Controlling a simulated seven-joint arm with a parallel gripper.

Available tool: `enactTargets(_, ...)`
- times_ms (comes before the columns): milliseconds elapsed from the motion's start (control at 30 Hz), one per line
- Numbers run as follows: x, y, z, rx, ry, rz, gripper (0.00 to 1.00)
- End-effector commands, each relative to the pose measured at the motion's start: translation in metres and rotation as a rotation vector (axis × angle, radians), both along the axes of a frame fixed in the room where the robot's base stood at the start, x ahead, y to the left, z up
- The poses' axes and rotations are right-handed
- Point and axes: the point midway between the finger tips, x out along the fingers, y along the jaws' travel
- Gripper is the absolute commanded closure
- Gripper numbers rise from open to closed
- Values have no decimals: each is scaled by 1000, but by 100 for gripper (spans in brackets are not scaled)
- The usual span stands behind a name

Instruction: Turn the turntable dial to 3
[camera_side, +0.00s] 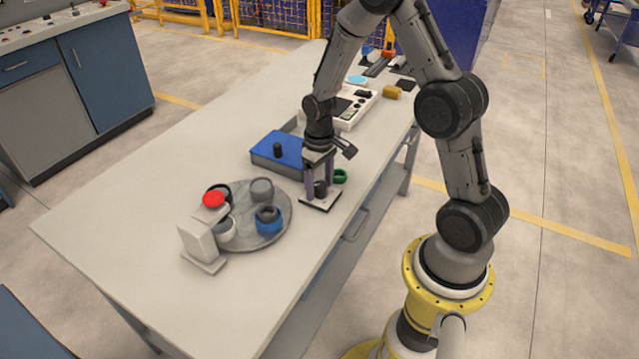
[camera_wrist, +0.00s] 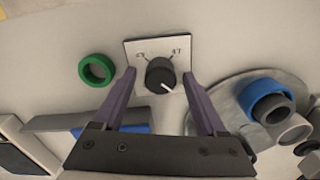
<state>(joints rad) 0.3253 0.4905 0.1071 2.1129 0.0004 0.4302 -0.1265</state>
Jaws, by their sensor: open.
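The dial is a black knob (camera_wrist: 160,73) with a white pointer line, on a small white plate (camera_wrist: 143,47) with marks printed near its edge. In the wrist view the pointer aims down and to the right. In the side view the white plate (camera_side: 331,200) lies near the table's right edge, with the knob (camera_side: 320,189) on it. My gripper (camera_wrist: 157,80) is open, with one purple finger on each side of the knob. It also shows in the side view (camera_side: 319,180), pointing down over the plate. I cannot tell whether the fingers touch the knob. The round grey turntable (camera_side: 278,233) is to the left.
A green ring (camera_side: 340,176) lies close beside the plate. The turntable carries several pipe pieces, including a blue one (camera_side: 268,222). A white stand with a red top (camera_side: 214,198) stands at its edge. A blue-topped box (camera_side: 270,147) is behind my gripper. The table's front left is clear.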

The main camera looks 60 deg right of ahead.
Motion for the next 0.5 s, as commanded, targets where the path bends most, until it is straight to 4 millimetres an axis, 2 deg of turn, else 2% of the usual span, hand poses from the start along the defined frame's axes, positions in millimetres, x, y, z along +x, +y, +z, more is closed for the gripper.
enactTargets(67, 0, 0, 0, 0, 0, 0, 29)
enactTargets(400, 0, 0, 0, 0, 0, 0, 91)
enactTargets(467, 0, 0, 0, 0, 0, 0, 100)
enactTargets(500, 0, 0, 0, 0, 0, 0, 100)
